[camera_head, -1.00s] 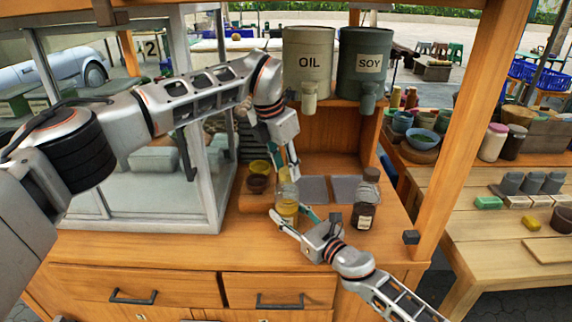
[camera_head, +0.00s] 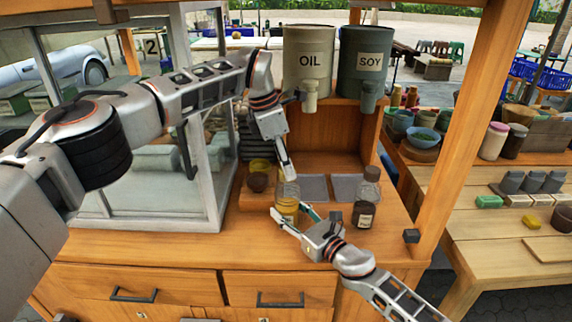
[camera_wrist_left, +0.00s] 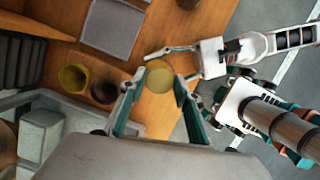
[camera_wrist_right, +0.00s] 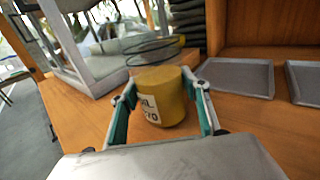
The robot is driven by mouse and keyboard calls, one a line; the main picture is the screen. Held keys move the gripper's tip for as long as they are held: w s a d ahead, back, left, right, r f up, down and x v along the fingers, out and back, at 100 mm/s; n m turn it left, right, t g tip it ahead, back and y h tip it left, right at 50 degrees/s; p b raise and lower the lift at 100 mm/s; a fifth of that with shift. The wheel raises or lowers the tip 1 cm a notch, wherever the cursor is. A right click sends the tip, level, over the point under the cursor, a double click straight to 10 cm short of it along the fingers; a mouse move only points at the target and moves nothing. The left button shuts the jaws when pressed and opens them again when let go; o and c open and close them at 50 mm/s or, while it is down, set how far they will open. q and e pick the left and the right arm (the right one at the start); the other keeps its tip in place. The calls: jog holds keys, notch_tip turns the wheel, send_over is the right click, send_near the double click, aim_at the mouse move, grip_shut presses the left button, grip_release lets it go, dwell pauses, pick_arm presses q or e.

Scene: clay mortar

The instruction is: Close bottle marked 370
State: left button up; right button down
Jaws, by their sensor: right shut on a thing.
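The bottle marked 370 (camera_head: 287,208) stands upright at the counter's front, with clear glass above yellow contents. Its partly visible label ends in "370" in the right wrist view (camera_wrist_right: 160,100). My right gripper (camera_head: 290,216) is shut on its body from the front right, one finger on each side (camera_wrist_right: 163,88). My left gripper (camera_head: 288,176) points down over the bottle's top. In the left wrist view its fingers (camera_wrist_left: 161,76) are spread either side of the round yellow bottle top (camera_wrist_left: 159,90). I cannot tell whether a lid is on it.
A dark labelled bottle (camera_head: 364,205) stands to the right. Two grey trays (camera_head: 314,188) lie behind. A yellow cup (camera_wrist_left: 73,77) and a brown cup (camera_wrist_left: 104,90) sit at the left, near the glass cabinet (camera_head: 150,190). OIL (camera_head: 308,68) and SOY (camera_head: 362,62) drums stand above.

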pick_arm(q)
jog(key=o, duration=0.4)
jog(key=shift+r, duration=2.3)
jog(key=o, duration=0.6)
